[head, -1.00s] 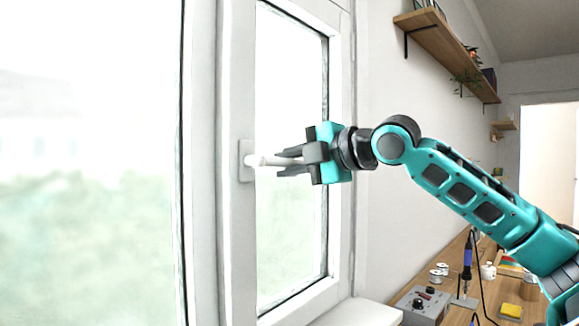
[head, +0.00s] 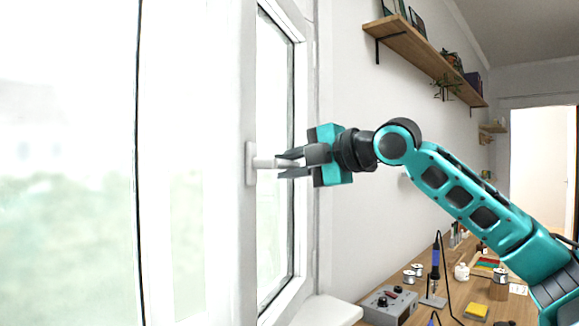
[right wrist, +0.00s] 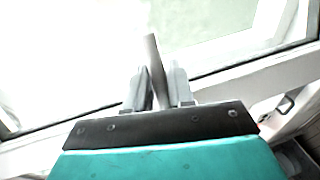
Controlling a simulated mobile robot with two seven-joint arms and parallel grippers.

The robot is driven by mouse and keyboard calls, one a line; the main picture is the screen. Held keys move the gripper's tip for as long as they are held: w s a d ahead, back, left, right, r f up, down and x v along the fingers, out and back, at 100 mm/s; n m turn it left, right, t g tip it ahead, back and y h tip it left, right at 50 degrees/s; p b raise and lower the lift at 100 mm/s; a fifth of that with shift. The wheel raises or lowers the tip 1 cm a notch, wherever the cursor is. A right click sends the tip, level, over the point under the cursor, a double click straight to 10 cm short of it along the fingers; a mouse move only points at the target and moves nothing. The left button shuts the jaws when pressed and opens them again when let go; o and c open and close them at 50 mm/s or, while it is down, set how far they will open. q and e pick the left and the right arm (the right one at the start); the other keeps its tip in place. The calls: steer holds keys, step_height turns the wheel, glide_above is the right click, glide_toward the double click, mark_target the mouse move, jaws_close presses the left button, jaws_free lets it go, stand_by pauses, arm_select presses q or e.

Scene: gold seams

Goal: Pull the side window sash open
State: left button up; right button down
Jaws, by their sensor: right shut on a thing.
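The side window sash (head: 301,130) is a white frame around a narrow pane. It stands at an angle to the big fixed window, with a bright strip between its handle edge and the fixed frame. Its white lever handle (head: 263,163) points right, roughly level, from a plate on the sash's left stile. My right gripper (head: 289,163) is shut on the handle's free end. In the right wrist view the handle (right wrist: 155,62) runs between the fingers of my right gripper (right wrist: 157,92). My left gripper is not in view.
A white sill (head: 328,311) lies below the sash. Right of it, a wooden bench (head: 408,307) holds a grey control box (head: 389,304), a soldering iron (head: 435,265) and small items. A wooden shelf (head: 425,58) hangs on the wall above my right arm.

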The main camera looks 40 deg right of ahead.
steer(key=shift+s+d, duration=0.35)
steer(key=shift+s, duration=0.05)
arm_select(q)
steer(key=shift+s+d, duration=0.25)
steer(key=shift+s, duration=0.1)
arm_select(e)
steer(key=c, duration=1.1)
jaws_free()
steer(key=shift+w+a, duration=0.1)
steer(key=shift+c, duration=0.2)
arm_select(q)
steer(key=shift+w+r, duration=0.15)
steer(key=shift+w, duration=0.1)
